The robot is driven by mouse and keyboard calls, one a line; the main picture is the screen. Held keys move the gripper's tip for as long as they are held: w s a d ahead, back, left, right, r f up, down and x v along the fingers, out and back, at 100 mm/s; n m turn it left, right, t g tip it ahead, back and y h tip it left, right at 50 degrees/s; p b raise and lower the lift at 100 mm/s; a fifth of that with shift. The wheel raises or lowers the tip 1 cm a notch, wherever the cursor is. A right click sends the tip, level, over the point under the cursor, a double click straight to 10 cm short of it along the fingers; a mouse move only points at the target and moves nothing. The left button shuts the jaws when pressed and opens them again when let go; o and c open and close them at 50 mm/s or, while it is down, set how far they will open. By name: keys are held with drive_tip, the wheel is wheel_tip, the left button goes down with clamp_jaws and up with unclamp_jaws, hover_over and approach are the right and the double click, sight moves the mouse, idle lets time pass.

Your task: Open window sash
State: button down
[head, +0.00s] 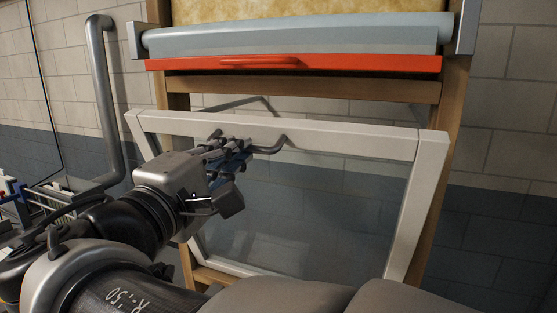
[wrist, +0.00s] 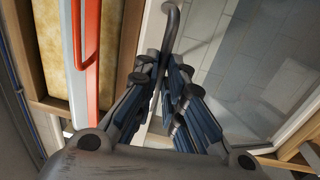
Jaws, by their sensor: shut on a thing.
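The window sash (head: 360,138) has a white frame around clear glass. It is tilted, with its top rail leaning out from the wooden window frame (head: 350,87) towards me and its lower end near the frame's bottom. A grey bent handle (head: 272,149) sits on the top rail; it also shows at the top of the wrist view (wrist: 172,22). My gripper (head: 236,147) reaches the handle from the left, and its blue-padded fingers (wrist: 166,68) are closed around one part of it. The fingers hide the gripped part. My arm covers the sash's lower left.
A grey roller (head: 300,36) and a red bar with a handle (head: 300,63) cross the frame above the sash. A grey pipe (head: 104,90) runs down the block wall at left. A cart with items (head: 70,190) stands at far left.

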drive_tip(key=shift+s+a+f+b, duration=0.3)
drive_tip(key=shift+s+f, duration=0.1)
drive_tip(key=shift+s, duration=0.25)
drive_tip(key=c, duration=2)
unclamp_jaws()
drive_tip(key=shift+w, duration=0.1)
drive_tip(key=shift+o, duration=0.2)
drive_tip(key=shift+r, duration=0.1)
